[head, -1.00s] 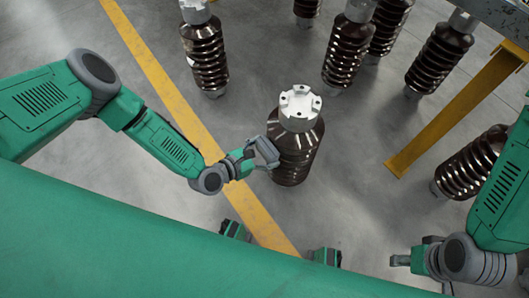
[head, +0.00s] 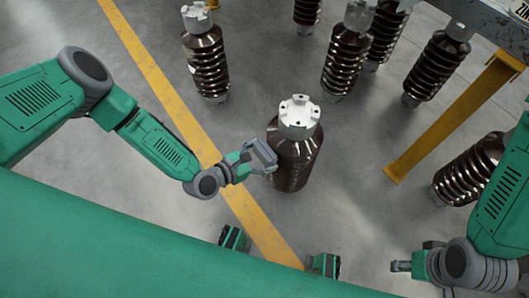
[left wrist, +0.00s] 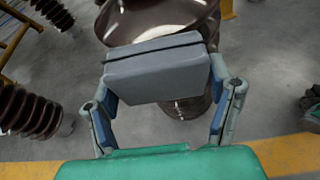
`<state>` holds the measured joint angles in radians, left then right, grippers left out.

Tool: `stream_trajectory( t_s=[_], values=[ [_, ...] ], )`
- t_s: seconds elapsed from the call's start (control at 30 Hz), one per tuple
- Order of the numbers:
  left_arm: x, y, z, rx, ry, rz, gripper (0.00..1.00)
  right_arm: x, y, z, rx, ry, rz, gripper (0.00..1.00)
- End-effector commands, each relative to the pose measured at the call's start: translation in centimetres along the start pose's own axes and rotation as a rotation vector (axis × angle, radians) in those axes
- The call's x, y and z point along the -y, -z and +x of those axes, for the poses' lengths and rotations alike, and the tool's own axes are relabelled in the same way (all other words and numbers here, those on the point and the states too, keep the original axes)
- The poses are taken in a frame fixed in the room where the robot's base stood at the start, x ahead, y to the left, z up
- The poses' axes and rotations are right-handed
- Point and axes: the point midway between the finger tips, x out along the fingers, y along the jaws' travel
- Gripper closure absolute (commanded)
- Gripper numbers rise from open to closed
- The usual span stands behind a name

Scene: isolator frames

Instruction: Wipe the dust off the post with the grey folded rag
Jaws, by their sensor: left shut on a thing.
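The post (head: 293,165) is a dark brown, glossy ribbed column with a white cap (head: 298,112), upright on the floor in the middle of the head view. My left gripper (head: 263,158) is at its left side, near the upper ribs. It is shut on the grey folded rag (left wrist: 158,70), which spans both fingers in the left wrist view. The rag overlaps the post's brown top rib (left wrist: 165,18) there; I cannot tell whether they touch. Dust cannot be made out. My right gripper (head: 402,265) is at the lower right, away from the post; its jaw opening is unclear.
A yellow beam (head: 440,125) stands at the right. A yellow floor line (head: 165,90) runs left of the post. Grey floor surrounds the post.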

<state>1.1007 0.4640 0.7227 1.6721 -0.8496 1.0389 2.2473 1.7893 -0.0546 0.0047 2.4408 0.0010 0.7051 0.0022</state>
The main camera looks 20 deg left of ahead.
Motion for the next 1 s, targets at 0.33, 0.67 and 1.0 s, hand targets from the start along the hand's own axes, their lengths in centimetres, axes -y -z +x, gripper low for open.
stream_trajectory(
  t_s=[0.33, 0.67, 1.0],
  values=[
    [0.0, 1.5, -3.4, -0.002, -0.001, -0.001, 0.49, 0.0, 0.0, -0.1, 0.0, 0.0, 0.0, 0.6],
    [0.0, 2.0, -4.9, -0.001, -0.001, -0.001, 0.49, 0.0, 0.0, -0.1, 0.0, 0.0, 0.0, 0.6],
    [0.0, 2.3, -5.3, -0.002, 0.0, -0.001, 0.49, 0.0, 0.0, 0.1, 0.0, 0.0, 0.0, 0.6]
  ],
)
